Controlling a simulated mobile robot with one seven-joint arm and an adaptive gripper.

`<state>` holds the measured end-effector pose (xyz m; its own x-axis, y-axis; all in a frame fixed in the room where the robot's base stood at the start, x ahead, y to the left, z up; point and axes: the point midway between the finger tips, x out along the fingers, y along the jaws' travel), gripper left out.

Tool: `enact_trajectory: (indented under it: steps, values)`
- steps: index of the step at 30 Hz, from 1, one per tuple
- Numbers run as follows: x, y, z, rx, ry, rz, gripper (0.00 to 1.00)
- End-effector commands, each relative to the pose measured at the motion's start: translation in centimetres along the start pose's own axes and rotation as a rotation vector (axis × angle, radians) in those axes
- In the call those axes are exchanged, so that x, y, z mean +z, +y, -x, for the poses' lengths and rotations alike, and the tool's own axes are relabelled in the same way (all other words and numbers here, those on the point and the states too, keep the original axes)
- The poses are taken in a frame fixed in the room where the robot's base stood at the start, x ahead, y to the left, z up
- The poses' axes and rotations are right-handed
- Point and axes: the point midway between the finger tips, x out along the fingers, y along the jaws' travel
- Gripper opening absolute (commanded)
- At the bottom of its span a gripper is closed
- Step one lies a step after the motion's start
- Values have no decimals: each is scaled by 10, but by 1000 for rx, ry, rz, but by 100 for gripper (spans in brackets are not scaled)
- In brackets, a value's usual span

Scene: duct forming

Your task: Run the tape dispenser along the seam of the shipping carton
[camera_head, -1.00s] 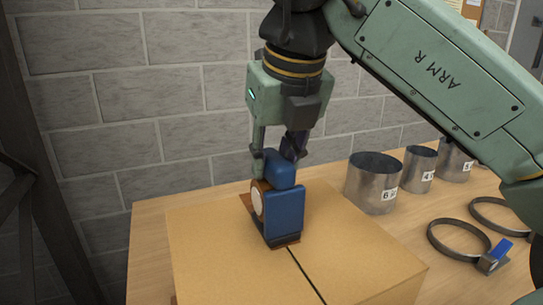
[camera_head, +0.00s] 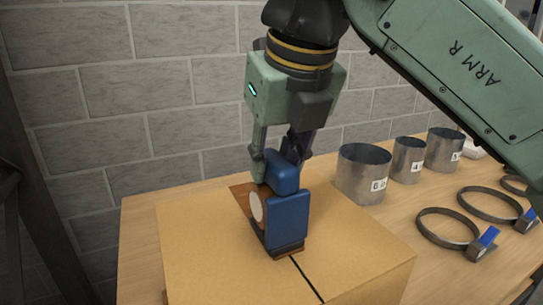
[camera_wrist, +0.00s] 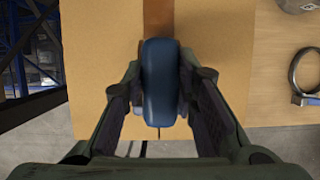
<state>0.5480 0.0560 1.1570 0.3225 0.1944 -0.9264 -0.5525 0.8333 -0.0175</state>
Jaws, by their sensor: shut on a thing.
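The blue tape dispenser (camera_head: 287,215) stands on top of the shipping carton (camera_head: 200,255), with a pale tape roll showing on its left side. My gripper (camera_head: 276,165) is shut on the dispenser's blue top; the wrist view also shows the dispenser (camera_wrist: 160,85) between both fingers. The carton's seam (camera_head: 306,279) is a dark line running from the dispenser toward the near edge. A strip of brown tape (camera_head: 240,194) lies on the carton behind the dispenser; it also shows in the wrist view (camera_wrist: 157,18). The dispenser hides part of the seam.
Several metal duct rings (camera_head: 362,175) with number labels stand on the wooden table (camera_head: 405,222) at the right. Several clamps (camera_head: 447,230) with blue handles lie in front of them. A grey block wall (camera_head: 120,120) stands behind the table.

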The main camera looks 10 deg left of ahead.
Motion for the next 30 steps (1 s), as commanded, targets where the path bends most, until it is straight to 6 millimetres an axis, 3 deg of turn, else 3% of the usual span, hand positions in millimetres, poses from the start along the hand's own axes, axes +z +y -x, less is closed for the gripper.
enact_trajectory:
  steps: [30]
  values:
    - [-50, -1, 23, 0, 1, 0, 0]
